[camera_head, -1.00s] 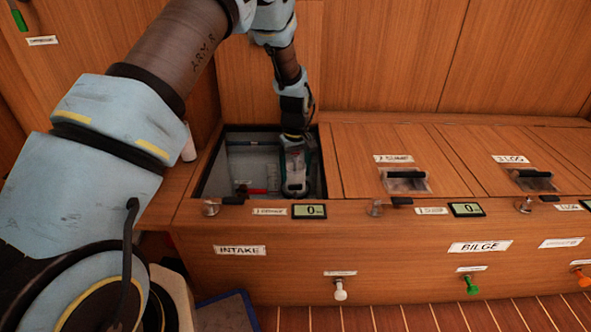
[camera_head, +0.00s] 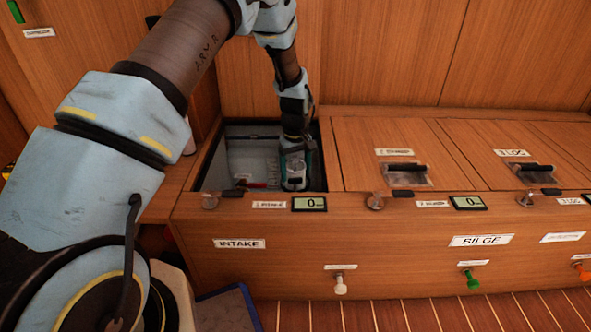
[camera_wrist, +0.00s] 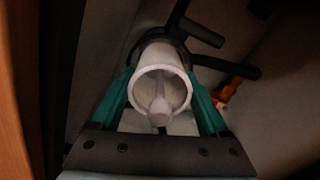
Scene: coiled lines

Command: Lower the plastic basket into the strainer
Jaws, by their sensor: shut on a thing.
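My gripper (camera_head: 295,172) reaches down into the open hatch on the left of the wooden bench. In the wrist view, its green fingers (camera_wrist: 160,84) are shut on the sides of a white, round, hollow plastic basket (camera_wrist: 146,94), with its open rim facing the camera. A pale rod shows inside the basket. A black strainer fitting with bar-like arms (camera_wrist: 205,33) shows just beyond the basket. I cannot tell how far the basket is inside it. In the head view my wrist mostly hides the basket and the strainer.
The open hatch (camera_head: 199,172) has close wooden walls; one is near on the left in the wrist view. An orange-red part (camera_wrist: 238,70) lies right of the basket. Closed lids (camera_head: 365,155) lie to the right. A small display (camera_head: 309,204) sits on the front edge.

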